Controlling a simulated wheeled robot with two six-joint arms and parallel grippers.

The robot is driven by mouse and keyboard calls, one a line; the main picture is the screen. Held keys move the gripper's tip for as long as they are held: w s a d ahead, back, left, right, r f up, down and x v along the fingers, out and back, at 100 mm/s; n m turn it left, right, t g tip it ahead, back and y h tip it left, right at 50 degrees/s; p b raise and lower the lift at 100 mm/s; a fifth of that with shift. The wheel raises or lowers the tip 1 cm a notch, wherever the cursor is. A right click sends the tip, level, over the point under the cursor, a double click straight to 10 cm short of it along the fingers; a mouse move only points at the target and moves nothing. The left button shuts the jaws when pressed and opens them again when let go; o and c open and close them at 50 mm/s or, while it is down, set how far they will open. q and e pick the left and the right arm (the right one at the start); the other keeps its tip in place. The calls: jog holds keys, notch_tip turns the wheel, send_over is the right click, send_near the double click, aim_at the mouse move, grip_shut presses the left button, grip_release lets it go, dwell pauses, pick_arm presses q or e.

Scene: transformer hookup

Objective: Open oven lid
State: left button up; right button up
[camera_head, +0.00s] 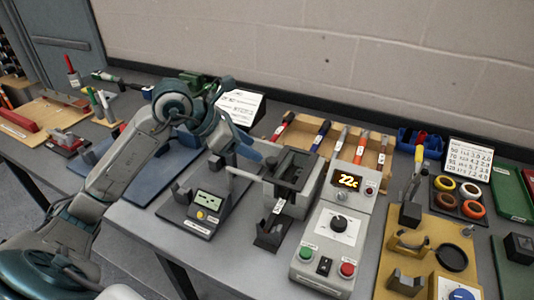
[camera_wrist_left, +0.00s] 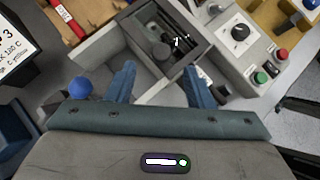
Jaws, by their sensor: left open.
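The oven looks to be the grey box (camera_head: 290,185) left of the temperature controller; it also shows in the wrist view (camera_wrist_left: 190,62). A dark recess with a dark part inside shows at its top in the wrist view. I cannot clearly tell the lid from the grey panels beside this recess. A pale bar (camera_head: 240,173) sticks out from the box's left side. My left gripper (camera_head: 252,156) is beside the box's upper left, partly hidden by its own wrist. Its two blue fingers (camera_wrist_left: 160,86) are apart with nothing held between them. My right gripper is out of view.
The controller (camera_head: 337,215) reads about 22 and has knobs and buttons. A small meter (camera_head: 208,205) sits on a dark base below my left wrist. Screwdrivers in a wooden tray (camera_head: 375,155) lie behind the oven. A yellow fixture board (camera_head: 425,255) stands to the right.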

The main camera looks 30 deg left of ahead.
aim_at(271, 160)
pick_arm(q)
jog(key=p+x, duration=0.1)
jog(key=x, duration=0.4)
jog(key=shift+w+d, duration=0.1)
jog(key=shift+d, duration=0.05)
jog(key=shift+w+d+f+p, duration=0.25)
jog(key=shift+d+f+p, duration=0.1)
jog(key=shift+f, duration=0.15)
jog(key=shift+a, duration=0.1)
